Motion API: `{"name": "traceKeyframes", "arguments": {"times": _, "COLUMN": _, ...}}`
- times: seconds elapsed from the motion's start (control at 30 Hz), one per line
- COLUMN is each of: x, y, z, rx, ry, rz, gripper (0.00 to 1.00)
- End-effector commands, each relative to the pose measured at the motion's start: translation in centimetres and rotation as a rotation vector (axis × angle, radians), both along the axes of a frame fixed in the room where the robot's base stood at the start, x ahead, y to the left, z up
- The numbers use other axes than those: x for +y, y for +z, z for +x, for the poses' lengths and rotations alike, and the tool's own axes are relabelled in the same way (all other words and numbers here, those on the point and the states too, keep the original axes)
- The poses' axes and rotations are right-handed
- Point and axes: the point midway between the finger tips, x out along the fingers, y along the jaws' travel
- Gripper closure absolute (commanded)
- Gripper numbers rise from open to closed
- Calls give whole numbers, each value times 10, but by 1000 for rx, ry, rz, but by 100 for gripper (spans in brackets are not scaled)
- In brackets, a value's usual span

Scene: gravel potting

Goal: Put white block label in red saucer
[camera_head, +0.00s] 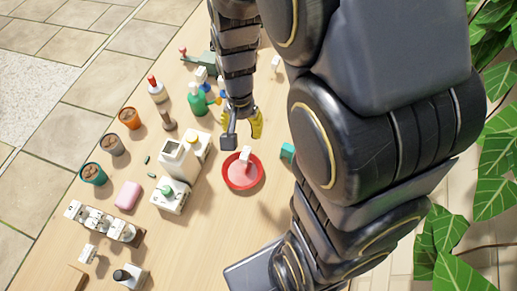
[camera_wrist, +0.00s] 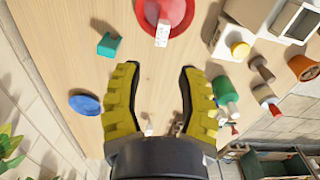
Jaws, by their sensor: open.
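The red saucer (camera_head: 230,181) is on the wooden table near the middle of the head view. The white block label (camera_head: 245,154) shows upright at the saucer's far side. In the wrist view the block (camera_wrist: 162,33) overlaps the near edge of the red saucer (camera_wrist: 182,25). I cannot tell whether its base rests inside the saucer or on its rim. My gripper (camera_wrist: 160,72) has yellow fingers spread wide with nothing between them, pointing toward the block and apart from it. In the head view my gripper (camera_head: 243,130) is just beyond the saucer, partly hidden by its own links.
A teal block (camera_head: 287,151) is right of the saucer. A white box-shaped device (camera_head: 178,160) stands left. A green bottle (camera_head: 197,99) and several small pots line the far left. A blue disc (camera_wrist: 85,104) lies beside my left finger in the wrist view.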

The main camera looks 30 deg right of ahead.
Motion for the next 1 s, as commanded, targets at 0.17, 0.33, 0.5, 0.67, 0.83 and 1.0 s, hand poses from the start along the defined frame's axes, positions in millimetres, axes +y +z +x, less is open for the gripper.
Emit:
{"name": "traceKeyframes", "arguments": {"times": 0.17, "x": 14, "y": 55, "z": -45, "rx": 28, "ry": 235, "rz": 17, "gripper": 62}}
{"name": "traceKeyframes", "arguments": {"times": 0.33, "x": 24, "y": 96, "z": -103, "rx": 75, "ry": 479, "rz": 35, "gripper": 62}}
{"name": "traceKeyframes", "arguments": {"times": 0.5, "x": 24, "y": 119, "z": -145, "rx": 101, "ry": 639, "rz": 34, "gripper": 62}}
{"name": "traceKeyframes", "arguments": {"times": 0.67, "x": 24, "y": 125, "z": -162, "rx": 119, "ry": 697, "rz": 38, "gripper": 62}}
{"name": "traceKeyframes", "arguments": {"times": 0.83, "x": 24, "y": 125, "z": -163, "rx": 123, "ry": 702, "rz": 42, "gripper": 62}}
{"name": "traceKeyframes", "arguments": {"times": 1.0, "x": 24, "y": 125, "z": -163, "rx": 119, "ry": 702, "rz": 43, "gripper": 62}}
